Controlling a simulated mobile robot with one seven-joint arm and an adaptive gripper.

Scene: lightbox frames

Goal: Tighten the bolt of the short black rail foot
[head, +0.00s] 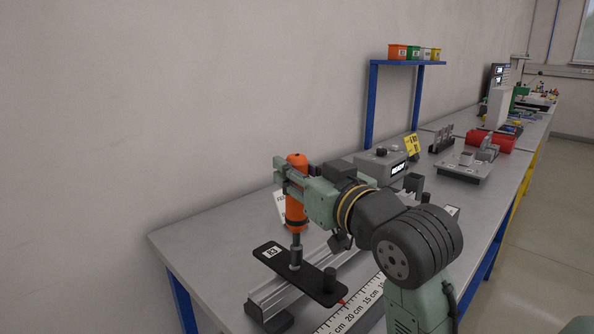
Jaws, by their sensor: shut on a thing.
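My gripper (288,182) is shut on an orange driver (295,212) and holds it upright. The driver's grey shaft (296,243) points down to a grey cylindrical part on a black plate with a white "83" label (272,252). From this view I cannot tell whether the shaft tip touches that part, and a bolt head is hidden. The plate lies across a silver rail (279,290) on the bench. A black knob (329,279) stands at the plate's near end. A dark block (268,318), possibly a rail foot, sits at the rail's near end.
A ruler scale (352,309) lies right of the rail. A grey box with a lit display (382,166) and a yellow sign (412,145) stand behind my arm. A blue shelf (407,63) holds coloured bins. The bench's left corner (180,240) is clear.

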